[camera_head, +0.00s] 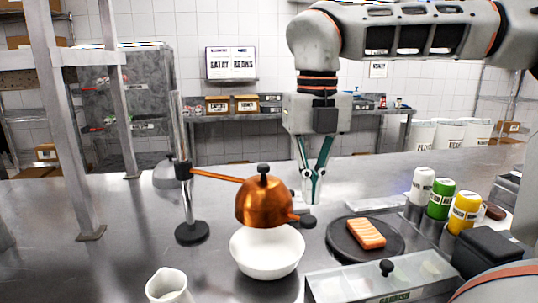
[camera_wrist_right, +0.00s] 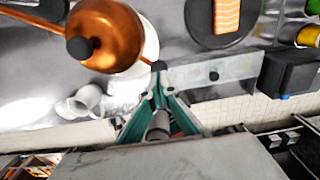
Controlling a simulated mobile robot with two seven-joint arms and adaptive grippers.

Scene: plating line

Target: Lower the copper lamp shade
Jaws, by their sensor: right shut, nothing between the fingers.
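The copper lamp shade (camera_head: 264,203) hangs on a copper arm from an upright metal stand (camera_head: 184,200). It has a black top knob and a short side handle with a dark end (camera_head: 308,221). The shade is above a white bowl (camera_head: 267,255), its lower edge overlapping the bowl's rim in the head view. My right gripper (camera_head: 313,195) points down just right of the shade, shut and empty. In the right wrist view the shade (camera_wrist_right: 103,38) is at upper left, and the handle's dark end (camera_wrist_right: 158,66) is close to the right fingertips (camera_wrist_right: 159,92); contact cannot be told. My left gripper is out of view.
A dark round plate (camera_head: 343,242) with an orange fillet (camera_head: 366,233), a lidded clear container (camera_head: 375,283) and several bottles (camera_head: 440,200) stand at the right. A white jug (camera_head: 168,285) is front left. A shelf post (camera_head: 65,120) rises at left.

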